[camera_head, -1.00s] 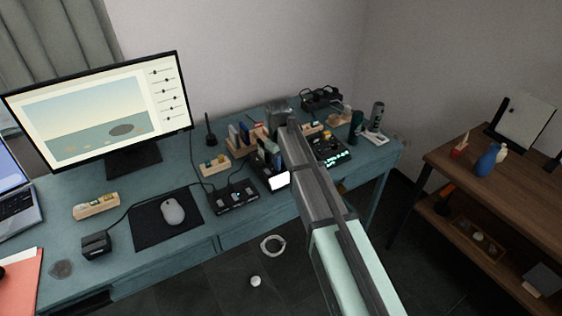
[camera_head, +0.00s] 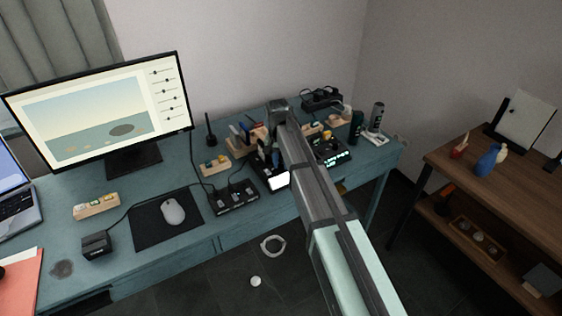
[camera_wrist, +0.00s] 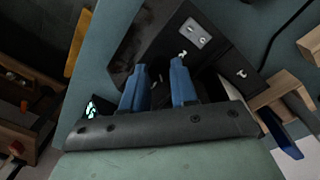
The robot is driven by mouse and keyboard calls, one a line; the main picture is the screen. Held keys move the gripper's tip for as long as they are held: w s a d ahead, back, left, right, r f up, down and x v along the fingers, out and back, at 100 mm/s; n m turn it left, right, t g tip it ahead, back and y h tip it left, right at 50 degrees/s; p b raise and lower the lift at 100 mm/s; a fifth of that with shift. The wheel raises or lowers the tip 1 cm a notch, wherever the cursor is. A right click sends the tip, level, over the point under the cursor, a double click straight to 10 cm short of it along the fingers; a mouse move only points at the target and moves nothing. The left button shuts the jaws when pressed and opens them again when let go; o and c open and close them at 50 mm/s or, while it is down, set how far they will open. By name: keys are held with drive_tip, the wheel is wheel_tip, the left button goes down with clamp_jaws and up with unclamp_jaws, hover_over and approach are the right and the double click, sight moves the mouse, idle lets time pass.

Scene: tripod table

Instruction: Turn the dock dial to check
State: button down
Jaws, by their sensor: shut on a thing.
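The dock (camera_wrist: 156,42) is a black box under my gripper in the wrist view, with a small silver plate and white marks on its dark face. In the head view its lit white panel (camera_head: 280,181) faces the front of the desk. My gripper (camera_wrist: 160,68) has two blue fingers pointing down at the dock face, with a small gap between them. They are shut on a dark piece that appears to be the dock dial (camera_wrist: 160,82). The dial is mostly hidden by the fingers, so its pointing direction cannot be read. In the head view my arm hides part of the dock.
A black box with cables (camera_head: 234,197) stands left of the dock. A device with lit green marks (camera_head: 329,150) is to the right. Wooden holders (camera_head: 215,165) stand close behind. A mouse (camera_head: 173,211) lies on a black mat farther left.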

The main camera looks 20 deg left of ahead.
sight(280, 164)
drive_tip(key=shift+m, duration=2)
drive_tip(key=c, duration=1.2)
unclamp_jaws()
drive_tip(key=shift+o, duration=0.2)
drive_tip(key=shift+r, duration=0.15)
wheel_tip(280, 164, up, 14)
drive_tip(key=shift+w+a+f, duration=0.15)
drive_tip(key=shift+a+f, duration=0.05)
drive_tip(key=shift+a, duration=0.1)
drive_tip(key=shift+f, duration=0.1)
